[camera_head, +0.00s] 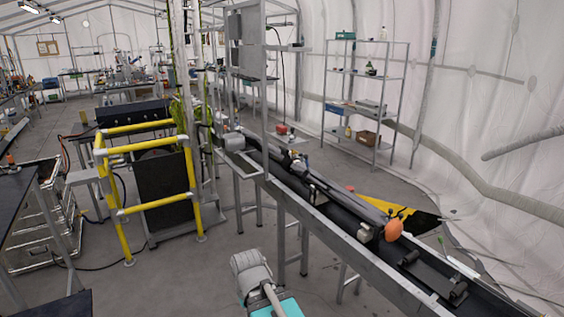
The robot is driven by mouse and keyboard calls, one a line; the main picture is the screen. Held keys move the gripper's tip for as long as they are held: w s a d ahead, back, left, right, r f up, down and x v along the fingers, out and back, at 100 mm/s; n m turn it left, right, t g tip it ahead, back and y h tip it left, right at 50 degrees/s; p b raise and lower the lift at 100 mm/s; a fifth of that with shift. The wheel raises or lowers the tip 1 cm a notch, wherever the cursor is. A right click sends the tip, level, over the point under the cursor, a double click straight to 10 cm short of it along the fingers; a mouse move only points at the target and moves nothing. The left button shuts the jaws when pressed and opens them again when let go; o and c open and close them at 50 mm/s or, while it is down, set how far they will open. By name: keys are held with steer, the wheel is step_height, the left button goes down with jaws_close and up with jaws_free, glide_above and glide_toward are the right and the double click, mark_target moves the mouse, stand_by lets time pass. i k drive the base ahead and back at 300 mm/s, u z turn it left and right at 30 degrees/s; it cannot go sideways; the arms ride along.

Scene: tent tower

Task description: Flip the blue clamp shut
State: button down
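I cannot make out a blue clamp in the head view. A long dark rail assembly (300,183) on a metal frame runs from the tower at the middle to the lower right, with small dark fittings on it that are too small to tell apart. An orange rounded knob (393,230) sits on the rail toward the right. A grey and teal part at the bottom middle appears to be a link of my arm. My gripper's fingers do not show.
A yellow guard frame (154,146) stands left of the tower. A dark table (17,195) and metal cases (45,225) are at the left. A shelf rack (368,92) stands at the back right. A yellow and black piece (405,213) lies beyond the rail. Grey floor is clear between guard and rail.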

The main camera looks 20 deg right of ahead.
mark_target(306, 157)
steer(key=z, duration=0.15)
steer(key=i, duration=1.1)
steer(key=z, duration=0.8)
